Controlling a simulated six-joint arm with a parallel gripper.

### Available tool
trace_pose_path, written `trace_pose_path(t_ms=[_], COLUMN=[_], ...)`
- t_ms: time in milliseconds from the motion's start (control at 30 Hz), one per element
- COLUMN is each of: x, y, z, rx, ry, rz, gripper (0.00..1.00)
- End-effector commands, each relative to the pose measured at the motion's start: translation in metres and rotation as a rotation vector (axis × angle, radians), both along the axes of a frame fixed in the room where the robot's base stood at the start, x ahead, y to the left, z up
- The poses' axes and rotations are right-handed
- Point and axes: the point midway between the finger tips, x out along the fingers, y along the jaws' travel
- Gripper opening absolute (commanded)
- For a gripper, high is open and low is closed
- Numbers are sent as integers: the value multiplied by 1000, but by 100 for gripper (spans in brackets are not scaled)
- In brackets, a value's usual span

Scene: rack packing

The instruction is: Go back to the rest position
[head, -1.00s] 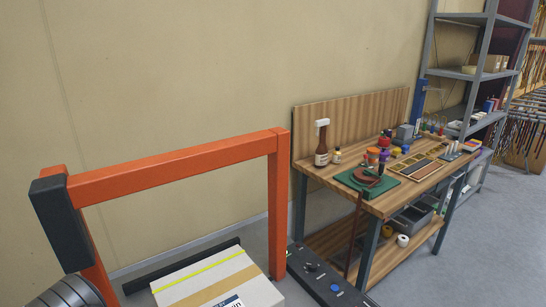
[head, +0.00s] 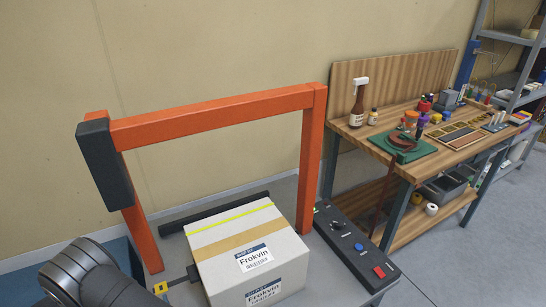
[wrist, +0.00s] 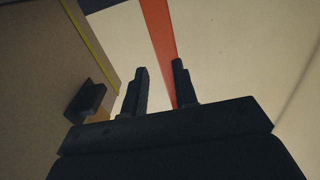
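My gripper (wrist: 160,88) shows in the wrist view with its two dark fingers apart and nothing between them. An orange post of the frame shows behind the gap. A cardboard box (head: 245,240) with a yellow line, a tan tape band and "Frokvin" labels stands under the orange frame in the head view. The box also fills the left of the wrist view (wrist: 45,70), beside the fingers and apart from them. In the head view my dark arm is at the lower left; the gripper's fingers cannot be made out there.
The orange frame (head: 215,118) with a dark block (head: 104,165) on its left post rises around the box. A control panel (head: 350,245) with a red button lies right of the box. A wooden workbench (head: 395,150) with tools and bottles stands further right, before a grey shelf.

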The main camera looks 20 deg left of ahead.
Motion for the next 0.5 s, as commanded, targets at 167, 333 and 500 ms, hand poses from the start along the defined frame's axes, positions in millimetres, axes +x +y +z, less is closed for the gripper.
trace_pose_path(t_ms=[167, 333, 500], x=[27, 51, 75], y=[25, 49, 74], z=[0, 1, 1], rx=[4, 4, 4], ry=[-1, -1, -1], rz=[-4, -4, -3], gripper=[26, 26, 26])
